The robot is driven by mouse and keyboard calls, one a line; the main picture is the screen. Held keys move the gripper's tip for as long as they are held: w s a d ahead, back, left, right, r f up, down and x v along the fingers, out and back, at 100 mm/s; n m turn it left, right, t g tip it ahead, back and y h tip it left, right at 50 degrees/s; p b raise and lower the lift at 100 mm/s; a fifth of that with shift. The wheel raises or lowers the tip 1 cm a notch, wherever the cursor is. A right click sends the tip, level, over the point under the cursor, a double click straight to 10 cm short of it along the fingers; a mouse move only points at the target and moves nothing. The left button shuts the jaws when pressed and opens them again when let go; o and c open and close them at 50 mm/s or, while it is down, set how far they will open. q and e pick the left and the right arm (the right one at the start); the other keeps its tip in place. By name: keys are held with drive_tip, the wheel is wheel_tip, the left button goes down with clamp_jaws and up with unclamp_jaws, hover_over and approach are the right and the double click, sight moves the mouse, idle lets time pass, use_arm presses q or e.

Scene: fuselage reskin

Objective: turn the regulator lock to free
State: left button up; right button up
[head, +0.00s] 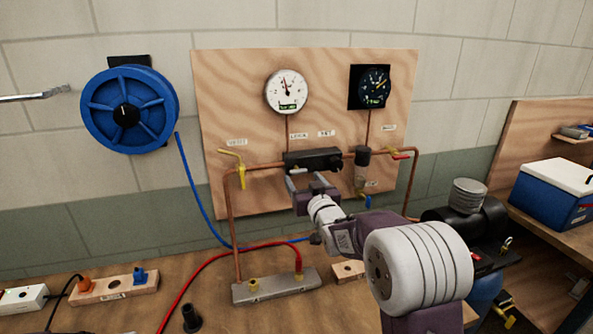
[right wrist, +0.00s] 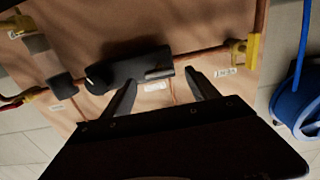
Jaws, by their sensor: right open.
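The regulator (head: 318,159) is a black horizontal body on the copper pipe of the plywood panel. Small labels above it seem to read LOCK and SET. The turning position of its lock cannot be made out. My right gripper (head: 308,182) is open just below and in front of the regulator. In the right wrist view the regulator (right wrist: 130,68) lies across the picture beyond the tips of my open right gripper (right wrist: 160,80). Nothing is held between the fingers, and I cannot tell whether they touch the body. My left gripper is not seen.
A white gauge (head: 287,91) and a black gauge (head: 374,86) hang above. A yellow valve (head: 240,170) is left of the regulator and a filter bowl (head: 361,168) right. A blue hose reel (head: 130,110) hangs left. A manifold (head: 276,287) with a red hose sits on the bench below.

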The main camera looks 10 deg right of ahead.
sight(300, 173)
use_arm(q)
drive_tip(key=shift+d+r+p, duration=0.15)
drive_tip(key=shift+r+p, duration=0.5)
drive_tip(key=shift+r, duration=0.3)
use_arm(e)
drive_tip(key=w, duration=0.5)
drive_tip(key=shift+w, duration=0.3)
drive_tip(key=c, duration=1.4)
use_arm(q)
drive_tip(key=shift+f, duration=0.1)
use_arm(e)
drive_tip(key=shift+o, duration=0.2)
